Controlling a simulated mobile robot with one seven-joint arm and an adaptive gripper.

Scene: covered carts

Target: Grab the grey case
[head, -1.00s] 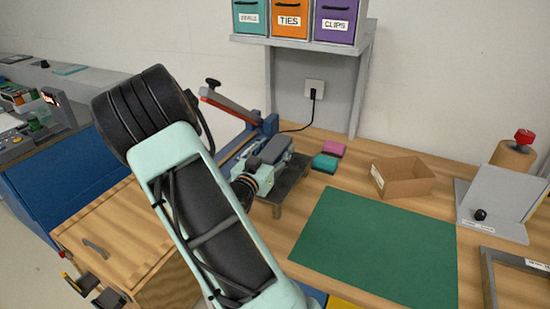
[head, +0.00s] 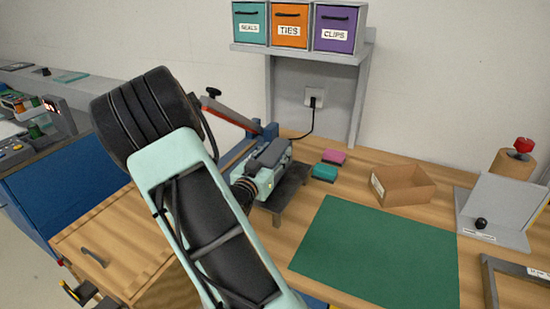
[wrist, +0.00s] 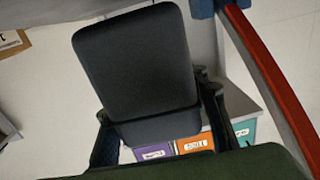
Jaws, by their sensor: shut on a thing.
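The grey case (wrist: 135,65) is a dark, rounded box that fills the upper middle of the wrist view. My gripper (wrist: 160,128) is shut on it, with one dark finger at each side of its near end. In the head view the case (head: 268,152) shows at the top of my gripper (head: 262,175), over a small dark stand (head: 290,187) on the wooden bench. Part of my gripper and the fingertips are hidden there. I cannot tell how far the case is above the stand.
A blue press with a red lever (head: 230,112) is close behind my gripper; its lever also shows in the wrist view (wrist: 270,75). Pink (head: 333,156) and teal (head: 325,172) blocks, an open carton (head: 405,188) and a clear green mat (head: 370,250) lie to the right.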

